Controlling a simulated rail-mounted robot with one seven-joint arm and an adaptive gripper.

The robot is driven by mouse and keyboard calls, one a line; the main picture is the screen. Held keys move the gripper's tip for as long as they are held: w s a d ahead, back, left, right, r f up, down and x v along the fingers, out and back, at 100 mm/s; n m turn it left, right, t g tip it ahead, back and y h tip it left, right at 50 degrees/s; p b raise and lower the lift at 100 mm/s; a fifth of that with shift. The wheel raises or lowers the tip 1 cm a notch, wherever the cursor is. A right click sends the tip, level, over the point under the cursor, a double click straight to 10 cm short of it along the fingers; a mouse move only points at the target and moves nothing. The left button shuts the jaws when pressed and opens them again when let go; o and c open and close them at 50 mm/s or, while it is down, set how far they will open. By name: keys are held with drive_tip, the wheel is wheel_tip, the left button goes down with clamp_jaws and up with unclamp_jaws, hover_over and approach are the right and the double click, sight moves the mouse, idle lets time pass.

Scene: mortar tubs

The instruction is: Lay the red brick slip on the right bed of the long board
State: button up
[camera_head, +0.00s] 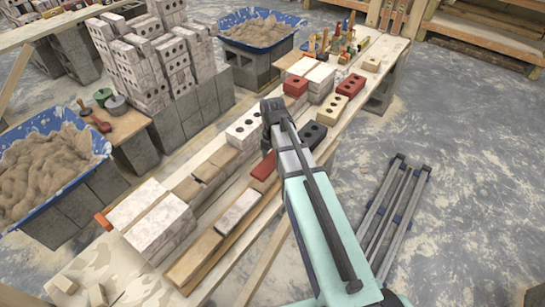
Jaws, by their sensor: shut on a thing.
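A dark red brick slip (262,168) shows just below my gripper, partly hidden by my arm. It lies over or on the far end of the long board (192,262). I cannot tell whether it touches the board. A whitish slip (238,211) lies on the board nearer the front. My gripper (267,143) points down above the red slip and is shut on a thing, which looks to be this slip. Its fingertips are largely hidden by the wrist. The bed under the red slip is hidden.
Behind the board runs a row of pale blocks (150,214) and a white holed brick (245,130). A dark holed brick (313,134), red bricks (351,85) and tools (340,40) stand further right. Blue mortar tubs (258,32) stand behind.

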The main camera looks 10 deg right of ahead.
drive_tip(key=shift+f+b, duration=2.2)
drive_tip(key=shift+f, duration=0.75)
drive_tip(key=shift+f, duration=0.35)
drive_tip(key=o, duration=1.6)
drive_tip(key=shift+r, duration=0.1)
